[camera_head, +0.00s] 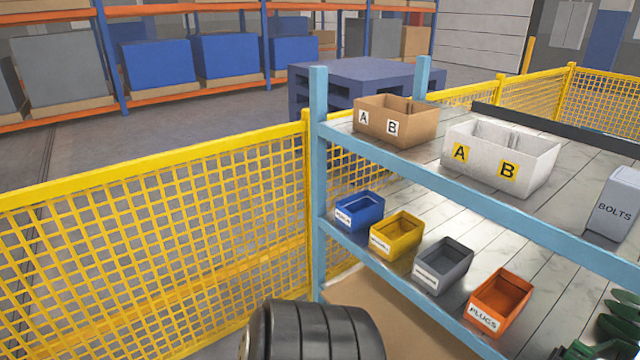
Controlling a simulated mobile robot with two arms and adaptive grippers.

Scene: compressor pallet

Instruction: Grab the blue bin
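The blue bin (359,211) is a small open-topped box with a white label on its front. It sits upright on the lower shelf (398,288) of a light-blue rack, at the left end of a row of small bins, close to the blue corner post. It looks empty.
Yellow (397,236), grey (443,266) and orange (500,301) bins continue the row. The upper shelf edge (480,210) runs above the row. A yellow mesh fence (160,250) adjoins the post (319,170).

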